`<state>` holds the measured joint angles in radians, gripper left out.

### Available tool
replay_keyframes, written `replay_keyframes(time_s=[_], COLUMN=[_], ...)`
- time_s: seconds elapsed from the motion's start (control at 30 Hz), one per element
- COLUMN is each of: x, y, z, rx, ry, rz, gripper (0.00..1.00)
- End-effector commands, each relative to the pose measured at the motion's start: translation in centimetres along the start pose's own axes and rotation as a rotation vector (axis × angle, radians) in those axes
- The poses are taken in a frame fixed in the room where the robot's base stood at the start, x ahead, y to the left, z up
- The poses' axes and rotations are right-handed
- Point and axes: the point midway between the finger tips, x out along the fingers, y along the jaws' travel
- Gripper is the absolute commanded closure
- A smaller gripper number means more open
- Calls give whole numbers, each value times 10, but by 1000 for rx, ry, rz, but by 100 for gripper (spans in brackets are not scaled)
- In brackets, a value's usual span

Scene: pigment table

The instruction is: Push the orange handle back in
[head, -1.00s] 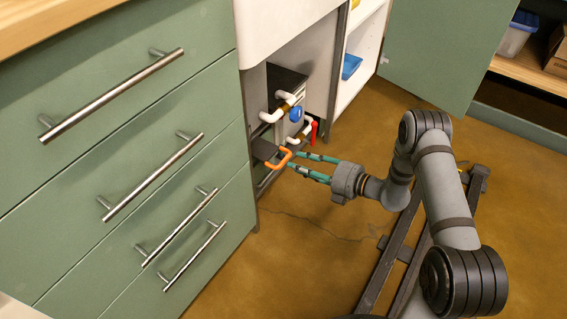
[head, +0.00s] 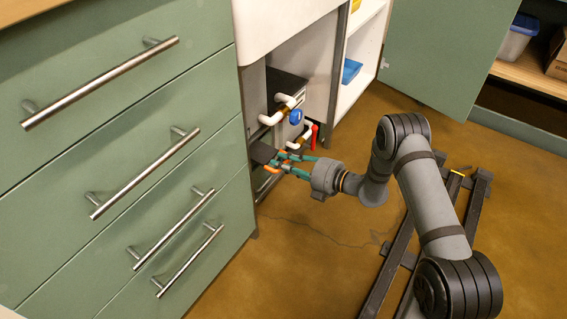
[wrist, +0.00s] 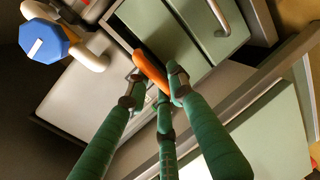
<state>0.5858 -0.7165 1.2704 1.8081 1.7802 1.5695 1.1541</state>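The orange handle (wrist: 150,70) is a bar on the front of a dark metal unit (head: 262,152) low in the open cabinet. My gripper (head: 281,162) has reached it from the right, with its green fingers overlapping the handle and hiding its middle in the head view. In the wrist view, the fingertips (wrist: 155,86) stand on either side of the handle, and a third finger lies below its near end. The fingers are apart, with a small gap beside the handle on the left. Whether any finger touches it is unclear.
A blue knob (head: 296,117) on white piping (head: 275,117) is just above, and a red lever (head: 314,134) is to the right. Green drawers (head: 120,150) with steel handles flank the left. Open floor (head: 300,260) lies below the arm.

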Motion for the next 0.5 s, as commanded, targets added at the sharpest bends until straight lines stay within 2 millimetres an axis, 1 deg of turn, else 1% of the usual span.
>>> replay_keyframes(time_s=[0.03,0.33,0.5], x=[0,0,0], y=[0,0,-1], z=[0,0,0], rx=[0,0,0], ry=[0,0,0], rz=[0,-1,-1], gripper=[82,100,100])
